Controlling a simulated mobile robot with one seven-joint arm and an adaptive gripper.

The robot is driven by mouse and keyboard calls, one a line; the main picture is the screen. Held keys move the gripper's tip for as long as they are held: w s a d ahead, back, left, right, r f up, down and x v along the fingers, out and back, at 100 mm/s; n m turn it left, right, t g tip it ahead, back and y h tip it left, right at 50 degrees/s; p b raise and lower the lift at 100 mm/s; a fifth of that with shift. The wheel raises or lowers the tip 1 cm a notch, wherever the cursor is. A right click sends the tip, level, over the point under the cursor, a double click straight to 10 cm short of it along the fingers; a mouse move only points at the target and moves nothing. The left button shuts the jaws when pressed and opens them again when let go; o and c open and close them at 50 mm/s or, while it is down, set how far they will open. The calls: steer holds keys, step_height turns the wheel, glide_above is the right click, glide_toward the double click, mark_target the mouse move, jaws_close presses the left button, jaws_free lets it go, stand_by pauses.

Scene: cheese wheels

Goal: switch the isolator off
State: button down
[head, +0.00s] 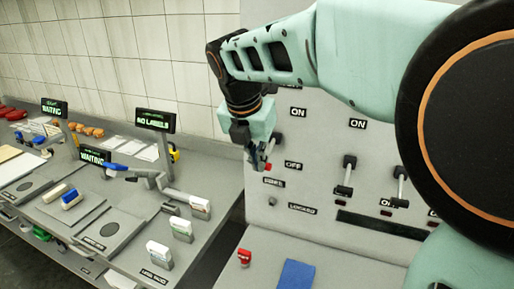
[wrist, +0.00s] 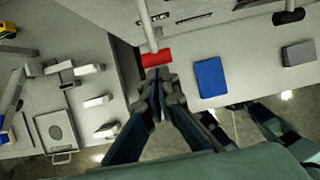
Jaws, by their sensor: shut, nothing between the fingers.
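The isolator panel (head: 320,140) is a pale upright board with ON, OFF and LOCKED labels. Its left lever has a red grip (head: 268,167), mostly hidden behind my gripper in the head view, at about the height of the OFF label (head: 293,165). In the wrist view the red grip (wrist: 157,59) lies crosswise at the end of a pale rod (wrist: 148,25). My gripper (head: 258,163) is shut and empty, its fingertips (wrist: 160,80) right at the red grip. I cannot tell whether they touch it.
Two levers with black grips (head: 343,190) (head: 399,202) stand to the right on the panel. A red-topped item (head: 244,257) and a blue pad (head: 297,274) lie on the ledge below. A grey bench (head: 130,225) with displays and small blocks stands at the left.

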steer(key=shift+w+d, duration=0.1)
steer(key=shift+w, duration=0.05)
stand_by(0.3)
step_height(320, 180, down, 3)
steer(key=t+b, duration=0.1)
steer(key=b, duration=0.1)
steer(key=shift+w+r+b, duration=0.15)
steer(key=shift+r+b, duration=0.05)
steer(key=shift+b, duration=0.1)
steer(key=shift+r+p, duration=0.8)
steer(key=shift+p, duration=0.2)
